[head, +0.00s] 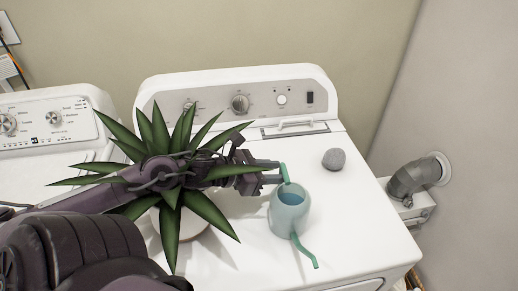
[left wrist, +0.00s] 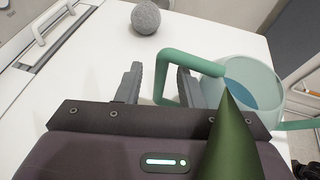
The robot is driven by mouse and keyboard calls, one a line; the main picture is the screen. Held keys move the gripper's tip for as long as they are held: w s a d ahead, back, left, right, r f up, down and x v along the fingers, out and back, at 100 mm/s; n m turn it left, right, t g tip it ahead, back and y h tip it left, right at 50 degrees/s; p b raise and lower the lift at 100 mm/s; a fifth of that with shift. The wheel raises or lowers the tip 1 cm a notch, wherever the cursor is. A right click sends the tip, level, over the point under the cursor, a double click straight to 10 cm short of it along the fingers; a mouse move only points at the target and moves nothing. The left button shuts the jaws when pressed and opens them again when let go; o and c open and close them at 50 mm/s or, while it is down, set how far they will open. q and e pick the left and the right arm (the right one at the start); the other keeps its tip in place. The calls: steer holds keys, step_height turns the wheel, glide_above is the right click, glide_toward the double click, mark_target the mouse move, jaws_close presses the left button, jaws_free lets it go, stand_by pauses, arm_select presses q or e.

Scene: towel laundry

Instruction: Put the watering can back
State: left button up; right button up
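The pale teal watering can (head: 289,212), with water inside and a green spout, stands upright on the white washing machine's top. It also shows at the right of the left wrist view (left wrist: 262,92). Its green handle (left wrist: 192,60) reaches toward my left gripper (head: 276,173). In the left wrist view my left gripper (left wrist: 160,84) is open. The handle's outer bar lies between its two fingers, with a gap to the left finger; the right finger appears within the handle loop. My right gripper is not in view.
A spiky potted plant (head: 190,215) stands on the washing machine (head: 345,235) around my left arm; a leaf (left wrist: 230,145) crosses the wrist view. A grey ball (head: 334,159) lies behind the can. A grey pipe (head: 412,177) is at right. The machine's front right is clear.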

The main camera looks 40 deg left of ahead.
arm_select(q)
steer(key=v, duration=0.6)
steer(key=shift+s+a+f+b, duration=0.15)
steer(key=shift+s+f+b, duration=0.15)
steer(key=shift+b, duration=0.15)
steer(key=shift+r, duration=0.15)
